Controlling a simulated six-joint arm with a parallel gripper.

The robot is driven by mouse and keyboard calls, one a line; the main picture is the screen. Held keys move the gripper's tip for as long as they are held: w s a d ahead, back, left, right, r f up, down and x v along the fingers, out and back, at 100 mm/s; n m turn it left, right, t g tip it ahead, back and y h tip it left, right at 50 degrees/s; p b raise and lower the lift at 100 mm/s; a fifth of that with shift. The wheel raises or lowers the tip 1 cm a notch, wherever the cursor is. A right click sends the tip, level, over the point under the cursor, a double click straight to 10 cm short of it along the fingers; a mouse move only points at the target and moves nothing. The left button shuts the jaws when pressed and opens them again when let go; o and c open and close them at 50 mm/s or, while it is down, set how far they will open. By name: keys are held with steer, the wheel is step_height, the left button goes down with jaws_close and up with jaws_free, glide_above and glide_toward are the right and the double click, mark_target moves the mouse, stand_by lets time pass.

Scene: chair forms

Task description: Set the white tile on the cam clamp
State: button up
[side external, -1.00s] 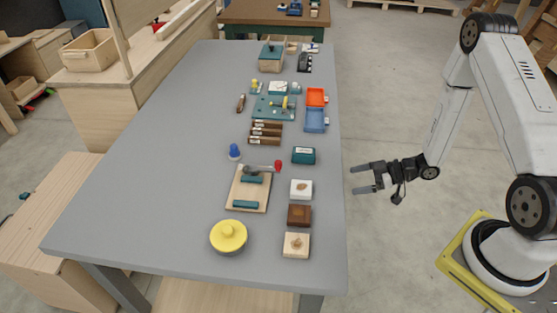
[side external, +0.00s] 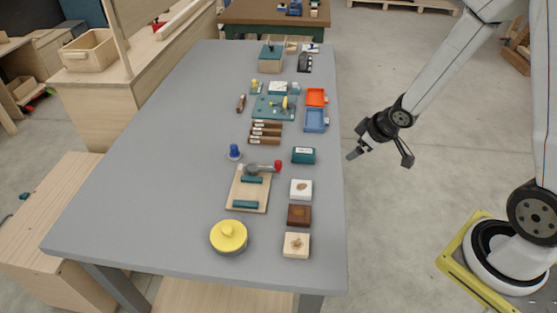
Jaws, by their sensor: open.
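The cam clamp seems to be the light wooden board (side external: 262,194) with teal bars and a grey lever (side external: 258,169) with a red knob (side external: 278,166). It lies just left of the tile, apart from it. My gripper (side external: 380,158) is open and empty. It hangs beyond the table's right edge, to the right of and farther back than the tile.
A dark brown tile (side external: 299,215) and a pale wood tile (side external: 296,245) lie in front of the white one. A teal box (side external: 304,155) sits behind it. A yellow-lidded pot (side external: 228,236) and a blue knobbed piece (side external: 234,152) stand nearby. The table's left side is clear.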

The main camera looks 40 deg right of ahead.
steer(key=s+a+r+m+g, duration=0.3)
steer(key=s+a+r, duration=0.2)
steer(key=s+a, duration=0.2)
steer(key=shift+s+a+r+m+g, duration=0.2)
steer(key=shift+s+a+m+g, duration=0.1)
steer(key=shift+s, duration=0.8)
steer(key=shift+w, duration=0.1)
steer(key=w+f+n, duration=0.2)
steer(key=w+f, duration=0.2)
steer(key=w, duration=0.1)
steer(key=w+a+f+n+g+y, duration=0.1)
steer(key=w+f+n, duration=0.2)
steer(key=w, duration=0.3)
steer(key=w+a+f+n, duration=0.1)
steer(key=w+f+n, duration=0.2)
steer(key=w+f, duration=0.1)
steer(key=shift+w+a+f+g, duration=0.2)
steer(key=shift+w+f+g, duration=0.15)
steer(key=shift+w, duration=0.3)
steer(key=shift+w+a+f+n, duration=0.1)
steer(key=shift+w+f+n, duration=0.2)
steer(key=shift+f+n, duration=0.2)
